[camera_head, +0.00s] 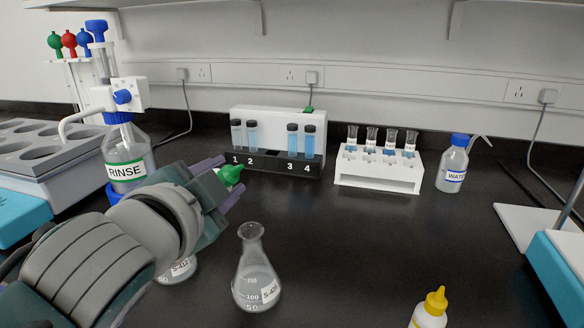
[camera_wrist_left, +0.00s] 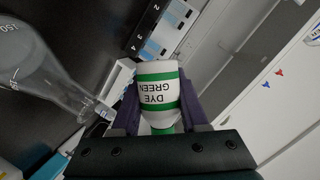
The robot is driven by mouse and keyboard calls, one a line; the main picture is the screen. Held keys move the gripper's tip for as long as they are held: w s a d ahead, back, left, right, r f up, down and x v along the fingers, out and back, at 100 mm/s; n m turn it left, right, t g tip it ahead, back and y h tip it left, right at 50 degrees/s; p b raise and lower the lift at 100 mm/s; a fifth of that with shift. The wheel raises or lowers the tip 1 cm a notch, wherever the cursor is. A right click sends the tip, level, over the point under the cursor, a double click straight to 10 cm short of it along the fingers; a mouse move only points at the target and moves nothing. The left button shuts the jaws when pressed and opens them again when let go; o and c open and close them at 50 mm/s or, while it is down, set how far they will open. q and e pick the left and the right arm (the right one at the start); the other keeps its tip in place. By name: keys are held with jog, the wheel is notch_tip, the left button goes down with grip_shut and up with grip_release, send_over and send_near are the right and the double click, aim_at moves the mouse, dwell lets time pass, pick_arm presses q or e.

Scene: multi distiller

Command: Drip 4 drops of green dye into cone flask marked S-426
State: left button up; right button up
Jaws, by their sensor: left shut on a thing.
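My left gripper (camera_head: 230,175) is shut on the green dye bottle, above the bench. Another flask (camera_head: 181,270), with a label like S-412, is partly hidden by my arm. A flask (camera_wrist_left: 40,75) also shows in the wrist view. My right gripper is not in view.
A yellow-capped bottle (camera_head: 431,312) stands at the front right. A numbered vial rack (camera_head: 270,162), a white tube rack (camera_head: 378,178) and a water bottle (camera_head: 453,165) stand behind. A rinse bottle (camera_head: 128,165) is at left.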

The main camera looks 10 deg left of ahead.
pick_arm(q)
jog(key=m+b, duration=0.1)
jog(key=b, duration=0.2)
jog(key=a+f+m+t+y+b, duration=0.1)
jog(key=m+b, duration=0.1)
jog(key=b, duration=0.1)
jog(key=f+m+t+b, duration=0.1)
jog(key=m+b, duration=0.1)
jog(key=b, duration=0.1)
jog(key=shift+w+a+f, duration=0.15)
jog(key=shift+w+f, duration=0.1)
jog(key=shift+r+m+t+b, duration=0.2)
jog(key=shift+m+t+b, duration=0.3)
jog(key=shift+m+b, duration=0.65)
